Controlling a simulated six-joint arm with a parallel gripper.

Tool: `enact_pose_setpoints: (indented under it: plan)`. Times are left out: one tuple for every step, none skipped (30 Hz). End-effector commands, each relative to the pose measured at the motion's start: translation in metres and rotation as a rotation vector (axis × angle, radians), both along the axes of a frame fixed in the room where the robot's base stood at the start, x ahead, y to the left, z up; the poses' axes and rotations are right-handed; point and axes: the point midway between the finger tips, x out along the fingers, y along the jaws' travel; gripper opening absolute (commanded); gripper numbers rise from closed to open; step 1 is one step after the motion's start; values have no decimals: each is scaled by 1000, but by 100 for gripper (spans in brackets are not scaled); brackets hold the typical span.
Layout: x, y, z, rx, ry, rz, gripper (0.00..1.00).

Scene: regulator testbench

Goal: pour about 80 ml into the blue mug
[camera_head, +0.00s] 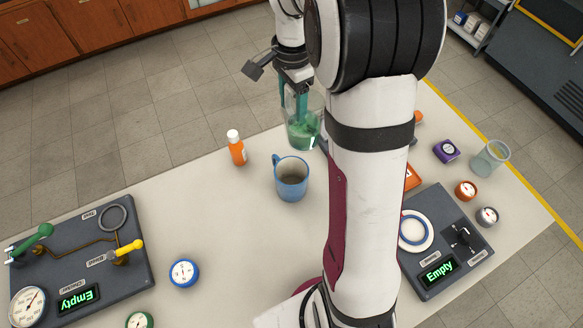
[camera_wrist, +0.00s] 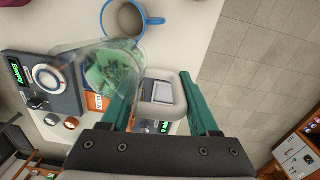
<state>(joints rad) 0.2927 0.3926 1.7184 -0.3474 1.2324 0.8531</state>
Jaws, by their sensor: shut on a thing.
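The blue mug (camera_head: 291,180) stands upright on the table and looks empty of liquid inside; its handle points to the upper left. It also shows at the top of the wrist view (camera_wrist: 134,43). A clear glass beaker (camera_head: 304,128) holds green liquid in its lower part. My gripper (camera_head: 298,103) is shut on the beaker and holds it beyond the mug, slightly to its right. In the wrist view, the teal fingers of my gripper (camera_wrist: 158,88) show with the beaker (camera_wrist: 108,72) at the left finger; the exact grip point is unclear.
An orange bottle with white cap (camera_head: 237,150) stands left of the mug. A blue round gauge (camera_head: 184,273) and a panel (camera_head: 130,262) lie front left. A panel with ring (camera_head: 465,225), small gauges and a clear jar (camera_head: 488,160) stand right. My arm hides part of the table.

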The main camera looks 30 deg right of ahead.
Motion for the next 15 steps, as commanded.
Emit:
enact_pose_setpoints:
  plan:
    - [-2,-12,0,0,0,-5,0]
    - [-3,-19,0,0,0,-6,0]
    - [-5,-28,0,0,-1,-6,0]
    - [-6,-34,0,0,-1,-4,0]
    - [-8,-40,0,0,-1,-5,0]
    - [-9,-47,0,0,-1,-3,0]
    - [-10,-52,0,0,-1,-4,0]
    - [-12,-56,0,0,-2,-3,0]
    - [-13,-62,0,0,-2,-4,0]
    - [-14,-65,0,0,-2,-3,0]
    - [-15,-68,0,0,-2,-2,0]
    - [-17,-73,0,0,-2,-3,0]
    - [-18,-76,0,0,-2,-3,0]
    - [-19,-79,0,0,-1,-2,0]
    - [-20,-83,0,0,-1,-2,0]
